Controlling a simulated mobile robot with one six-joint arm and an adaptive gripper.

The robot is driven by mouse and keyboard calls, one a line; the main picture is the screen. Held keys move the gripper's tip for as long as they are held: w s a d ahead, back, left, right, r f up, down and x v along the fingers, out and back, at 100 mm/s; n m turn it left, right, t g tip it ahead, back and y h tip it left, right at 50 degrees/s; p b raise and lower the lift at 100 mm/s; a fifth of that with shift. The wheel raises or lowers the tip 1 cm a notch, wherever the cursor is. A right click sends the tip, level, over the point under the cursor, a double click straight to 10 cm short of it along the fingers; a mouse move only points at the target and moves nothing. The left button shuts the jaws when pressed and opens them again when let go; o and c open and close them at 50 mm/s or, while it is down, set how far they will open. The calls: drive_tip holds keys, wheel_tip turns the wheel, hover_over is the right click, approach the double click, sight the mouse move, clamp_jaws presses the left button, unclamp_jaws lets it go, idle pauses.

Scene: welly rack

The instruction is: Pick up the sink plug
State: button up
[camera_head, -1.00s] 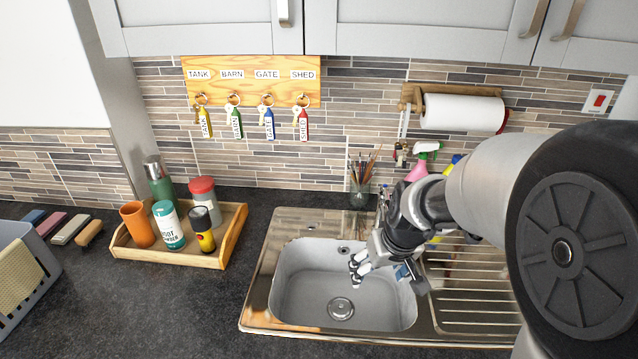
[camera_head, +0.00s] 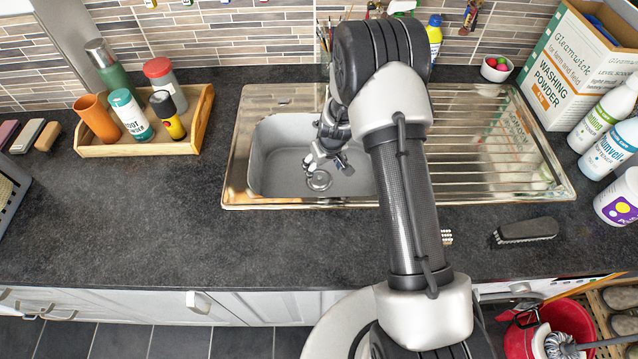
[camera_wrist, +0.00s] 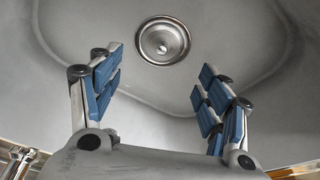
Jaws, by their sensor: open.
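The sink plug (camera_head: 319,181) is a round metal disc on the floor of the grey basin (camera_head: 280,150). In the wrist view the plug (camera_wrist: 163,40) shows from above as concentric metal rings with a small bright centre, and I cannot tell plug from drain fitting there. My gripper (camera_head: 327,163) is over the basin, close to the plug in the head view. In the wrist view my gripper (camera_wrist: 158,82) is open, with blue-padded fingers wide apart and nothing between them. The plug lies beyond the fingertips, roughly centred between them, apart from both.
A metal drainer (camera_head: 490,140) adjoins the basin on the right. A wooden tray (camera_head: 150,148) with bottles stands left. A brush (camera_head: 527,230) lies on the dark worktop (camera_head: 120,225) front right. A washing powder box (camera_head: 575,65) and bottles stand at the right.

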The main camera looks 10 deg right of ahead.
sight(320, 180)
drive_tip(key=x, duration=0.4)
drive_tip(key=shift+b, duration=0.3)
drive_tip(key=x, duration=0.1)
drive_tip(key=b+x, duration=0.1)
drive_tip(key=x, duration=0.3)
drive_tip(key=shift+s+f, duration=0.15)
drive_tip(key=shift+s, duration=0.1)
drive_tip(key=c, duration=1.1)
drive_tip(key=shift+s, duration=0.15)
drive_tip(key=shift+c, duration=0.3)
drive_tip(key=shift+s, duration=0.1)
drive_tip(key=shift+c, duration=0.4)
